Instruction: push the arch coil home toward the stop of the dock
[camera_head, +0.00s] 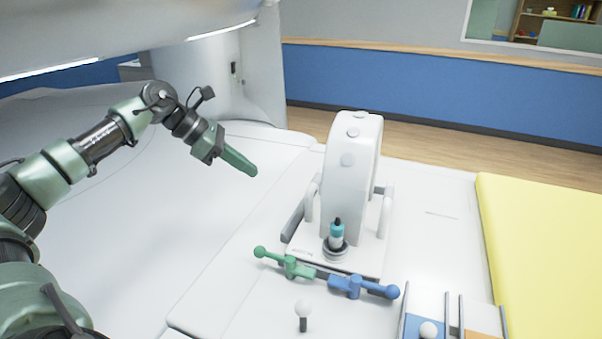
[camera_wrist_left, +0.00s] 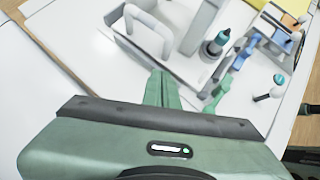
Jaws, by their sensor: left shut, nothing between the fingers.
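The arch coil (camera_head: 348,170) is a tall white arch standing upright on the white dock plate (camera_head: 372,264), with white loop handles at its sides. A grey rail (camera_head: 292,222) runs along the dock's left side. A teal-topped plug (camera_head: 337,232) stands at the dock's front. I cannot tell which part is the stop. My left gripper (camera_head: 254,172) is shut and empty, in the air left of the coil and apart from it. In the left wrist view its green fingers (camera_wrist_left: 164,80) point toward the dock, where a white handle (camera_wrist_left: 150,28) shows. My right gripper is not in view.
A green lever (camera_head: 290,266) and a blue lever (camera_head: 355,287) lie in front of the dock. A white-knobbed peg (camera_head: 303,312) stands nearer. Blue and orange trays (camera_head: 425,325) are at front right, and a yellow pad (camera_head: 540,250) at right. The white surface left of the dock is clear.

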